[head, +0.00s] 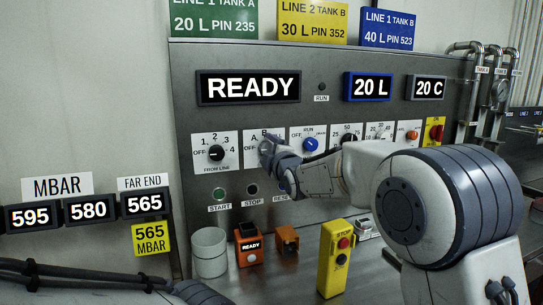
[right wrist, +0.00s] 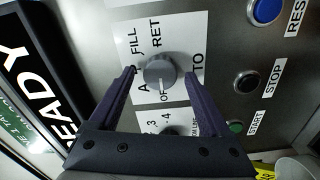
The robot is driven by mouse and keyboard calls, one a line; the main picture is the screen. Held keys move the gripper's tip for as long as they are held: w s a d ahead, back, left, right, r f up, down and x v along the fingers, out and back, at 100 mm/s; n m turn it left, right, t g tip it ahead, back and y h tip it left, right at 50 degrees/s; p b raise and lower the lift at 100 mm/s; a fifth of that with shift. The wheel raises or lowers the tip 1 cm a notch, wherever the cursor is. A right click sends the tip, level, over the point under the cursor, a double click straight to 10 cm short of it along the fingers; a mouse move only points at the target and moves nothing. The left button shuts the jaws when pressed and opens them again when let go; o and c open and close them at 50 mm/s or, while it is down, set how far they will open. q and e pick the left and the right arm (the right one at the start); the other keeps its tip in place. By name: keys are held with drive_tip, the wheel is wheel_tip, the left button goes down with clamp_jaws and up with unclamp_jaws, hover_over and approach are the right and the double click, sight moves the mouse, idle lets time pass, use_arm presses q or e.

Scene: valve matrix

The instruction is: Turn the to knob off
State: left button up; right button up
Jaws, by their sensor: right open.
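The TO knob is a round grey knob (right wrist: 160,70) on a white plate marked TO, A, FILL, RET and OFF in the right wrist view. My right gripper (head: 267,150) is open at the panel. In the right wrist view, its two fingers (right wrist: 161,77) stand on either side of the knob, with gaps seen between. My left gripper is out of view.
The FROM LINE knob (head: 216,153) is just left, and a blue RUN knob (head: 310,145) is right. START (head: 220,191) and STOP (head: 252,189) buttons sit below. A grey cup (head: 209,253), an orange READY box (head: 248,245) and a yellow STOP box (head: 336,258) stand in front.

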drive_tip(key=b+v, duration=0.2)
drive_tip(key=v, duration=0.8)
drive_tip(key=s+a+f+m+g, duration=0.1)
drive_tip(key=s+f+m+g, duration=0.2)
drive_tip(key=s+f, duration=0.4)
drive_tip(key=s+a+f+m+g+h, duration=0.1)
drive_tip(key=s+f+m+g, duration=0.1)
drive_tip(key=s+f+g, duration=0.3)
drive_tip(key=s+a+f+m+g+h, duration=0.1)
drive_tip(key=s+f+m+g, duration=0.2)
drive_tip(key=s+f, duration=0.8)
drive_tip(key=shift+s+m+g, duration=0.3)
drive_tip(key=shift+s+g, duration=0.4)
drive_tip(key=shift+s, duration=0.55)
drive_tip(key=s+d+f+m+g+h, duration=0.1)
drive_tip(key=s+d+f+m+g, duration=0.1)
drive_tip(key=s, duration=0.5)
drive_tip(key=s+d+f+m+g+h, duration=0.1)
drive_tip(key=s+d+f+g+h, duration=0.15)
drive_tip(key=s, duration=0.45)
wheel_tip(320, 180, up, 12)
drive_tip(key=p, duration=1.2)
drive_tip(key=shift+d+y, duration=0.15)
drive_tip(key=shift+y, duration=0.3)
